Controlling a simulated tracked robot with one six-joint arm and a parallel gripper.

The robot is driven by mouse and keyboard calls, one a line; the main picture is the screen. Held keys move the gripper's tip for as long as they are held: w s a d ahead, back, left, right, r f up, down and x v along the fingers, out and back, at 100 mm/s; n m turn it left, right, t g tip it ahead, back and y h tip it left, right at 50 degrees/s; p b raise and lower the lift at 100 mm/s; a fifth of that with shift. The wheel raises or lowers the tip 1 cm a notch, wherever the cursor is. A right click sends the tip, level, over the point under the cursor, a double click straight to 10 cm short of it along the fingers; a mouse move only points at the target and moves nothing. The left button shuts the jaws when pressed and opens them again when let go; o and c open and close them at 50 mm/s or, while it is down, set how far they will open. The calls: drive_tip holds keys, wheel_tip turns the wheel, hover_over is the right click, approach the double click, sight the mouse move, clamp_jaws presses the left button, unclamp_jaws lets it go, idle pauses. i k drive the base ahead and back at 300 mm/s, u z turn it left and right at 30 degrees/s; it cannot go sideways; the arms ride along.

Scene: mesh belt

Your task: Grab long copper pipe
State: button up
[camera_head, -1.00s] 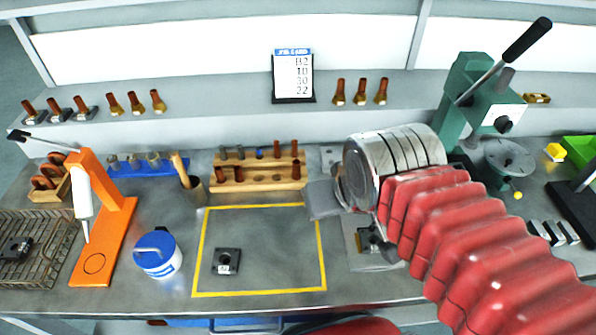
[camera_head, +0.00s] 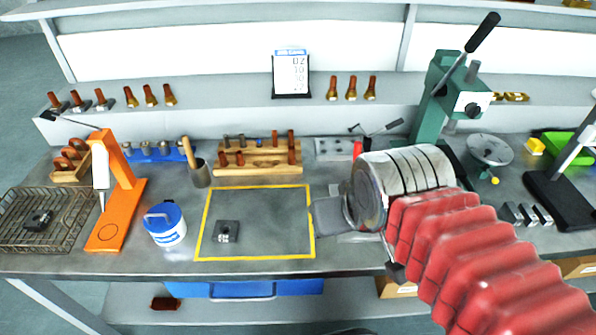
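Several copper pipes stand upright in a two-step wooden rack (camera_head: 235,171) at the back middle of the bench. Copper pipes (camera_head: 274,138) and (camera_head: 290,138) stand in its back row, and others (camera_head: 223,160) and (camera_head: 291,156) in the front row. The pipes are small here, so I cannot tell surely which is the long one. My gripper (camera_head: 328,216) is right of the rack and nearer to me, at the right edge of the yellow-outlined square. Its grey end points left; its fingers are not clearly visible, and nothing shows held in it.
More copper pipes in brass fittings (camera_head: 351,89) stand on the shelf. A dark block (camera_head: 225,231) lies in the yellow square. A green press (camera_head: 432,100) stands right.

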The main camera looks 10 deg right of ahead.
sight(292, 150)
drive_tip(key=k, duration=0.6)
drive_tip(key=u, duration=0.7)
drive_tip(key=i, duration=1)
drive_tip(key=u, duration=0.1)
